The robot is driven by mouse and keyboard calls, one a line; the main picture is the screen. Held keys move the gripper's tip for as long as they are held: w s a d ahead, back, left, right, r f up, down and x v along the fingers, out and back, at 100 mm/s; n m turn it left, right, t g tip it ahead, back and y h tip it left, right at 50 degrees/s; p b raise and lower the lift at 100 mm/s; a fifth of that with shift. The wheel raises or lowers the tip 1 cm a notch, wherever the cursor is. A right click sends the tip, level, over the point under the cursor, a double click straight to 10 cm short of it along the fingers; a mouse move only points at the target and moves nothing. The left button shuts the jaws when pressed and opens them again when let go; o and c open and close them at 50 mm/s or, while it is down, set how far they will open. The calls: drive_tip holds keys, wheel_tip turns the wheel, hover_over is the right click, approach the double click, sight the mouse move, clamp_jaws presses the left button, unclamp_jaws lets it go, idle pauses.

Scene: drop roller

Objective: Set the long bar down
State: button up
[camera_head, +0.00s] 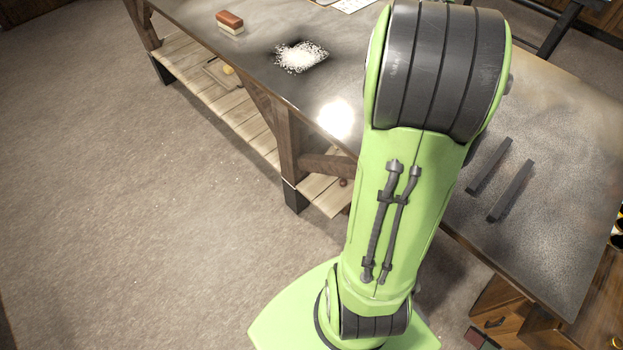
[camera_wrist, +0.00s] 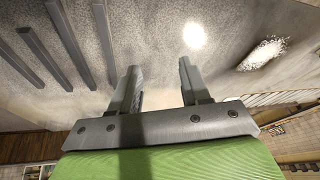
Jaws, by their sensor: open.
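Several dark grey bars lie side by side on the worktable's grey top in the wrist view, at upper left: a bar (camera_wrist: 103,40) nearest my gripper, another bar (camera_wrist: 70,45) beside it, and more further left. In the head view two bars (camera_head: 489,166) (camera_head: 510,191) show on the table at right; my arm may hide others. I cannot tell which one is the long bar. My gripper (camera_wrist: 158,68) is open, with nothing between its fingers, and stands apart from the bars, to their right. In the head view my own green arm hides it.
The worktable (camera_head: 570,130) has bare top around the bars. A white powdery patch (camera_head: 301,57), also in the wrist view (camera_wrist: 264,53), lies on the darker table section (camera_head: 265,60). A brown and white block (camera_head: 230,22) sits at its far end. A wooden shelf (camera_head: 215,95) runs below.

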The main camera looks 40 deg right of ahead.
drive_tip(key=s+a+r+n+t+y, duration=0.1)
drive_tip(key=s+a+r+n, duration=0.2)
drive_tip(key=a, duration=0.9)
drive_tip(key=s+a+r+n+t+y, duration=0.1)
drive_tip(key=a+r+n, duration=0.3)
drive_tip(key=a, duration=0.8)
drive_tip(key=s+a+f+n+y, duration=0.1)
drive_tip(key=s+a+f+n, duration=0.1)
drive_tip(key=s+a+n, duration=0.3)
drive_tip(key=s+a, duration=0.1)
drive_tip(key=s, duration=0.1)
drive_tip(key=shift+s+a+f+n+t, duration=0.25)
drive_tip(key=shift+s+f+n+t, duration=0.05)
drive_tip(key=shift+f, duration=0.05)
